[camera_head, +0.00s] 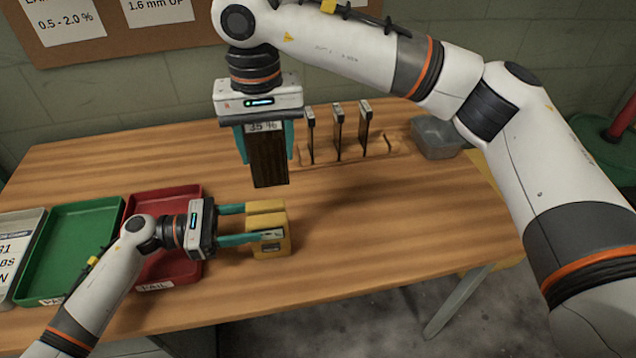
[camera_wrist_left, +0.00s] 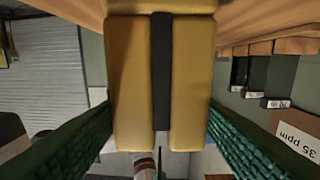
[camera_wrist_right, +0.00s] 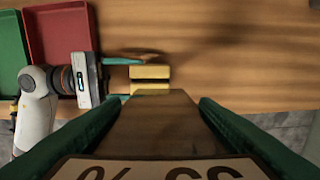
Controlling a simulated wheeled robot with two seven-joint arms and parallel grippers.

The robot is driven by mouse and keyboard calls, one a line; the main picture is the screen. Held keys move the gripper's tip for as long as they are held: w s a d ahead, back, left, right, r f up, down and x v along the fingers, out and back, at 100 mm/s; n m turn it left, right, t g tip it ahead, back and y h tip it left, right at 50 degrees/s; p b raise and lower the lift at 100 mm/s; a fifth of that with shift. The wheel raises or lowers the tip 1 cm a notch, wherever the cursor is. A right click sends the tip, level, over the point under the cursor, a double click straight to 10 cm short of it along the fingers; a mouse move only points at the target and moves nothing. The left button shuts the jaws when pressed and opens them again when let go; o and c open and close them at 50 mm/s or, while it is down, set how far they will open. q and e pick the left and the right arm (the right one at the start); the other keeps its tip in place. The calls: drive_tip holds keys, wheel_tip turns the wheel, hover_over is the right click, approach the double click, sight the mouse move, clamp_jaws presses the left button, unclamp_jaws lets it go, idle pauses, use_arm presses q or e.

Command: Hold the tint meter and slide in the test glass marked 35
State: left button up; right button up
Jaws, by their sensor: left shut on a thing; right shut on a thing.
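The tint meter is a yellow block (camera_head: 266,220) with a dark slot across its top, standing on the table. My left gripper (camera_head: 268,223) is shut on it from the left side; the block fills the left wrist view (camera_wrist_left: 130,90), its dark slot (camera_wrist_left: 162,70) running lengthwise. My right gripper (camera_head: 266,150) points down and is shut on the dark test glass (camera_head: 269,170), whose white label reads 35 %. The glass hangs upright above and behind the meter, apart from it. In the right wrist view the glass (camera_wrist_right: 165,125) shows with the meter (camera_wrist_right: 150,78) beyond it.
A wooden rack (camera_head: 350,155) behind holds several other labelled glasses. A red tray (camera_head: 180,270) and a green tray (camera_head: 70,245) lie left. The table right of the meter is clear.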

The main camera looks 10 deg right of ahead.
sight(261, 187)
drive_tip(key=shift+w+a+r, duration=0.15)
drive_tip(key=shift+a+r, duration=0.8)
drive_tip(key=shift+r, duration=0.1)
drive_tip(key=shift+f, duration=3.7)
drive_tip(key=shift+f, duration=0.55)
drive_tip(key=shift+f, duration=0.5)
drive_tip(key=shift+f, duration=0.3)
drive_tip(key=shift+f, duration=1.35)
drive_tip(key=shift+f, duration=0.4)
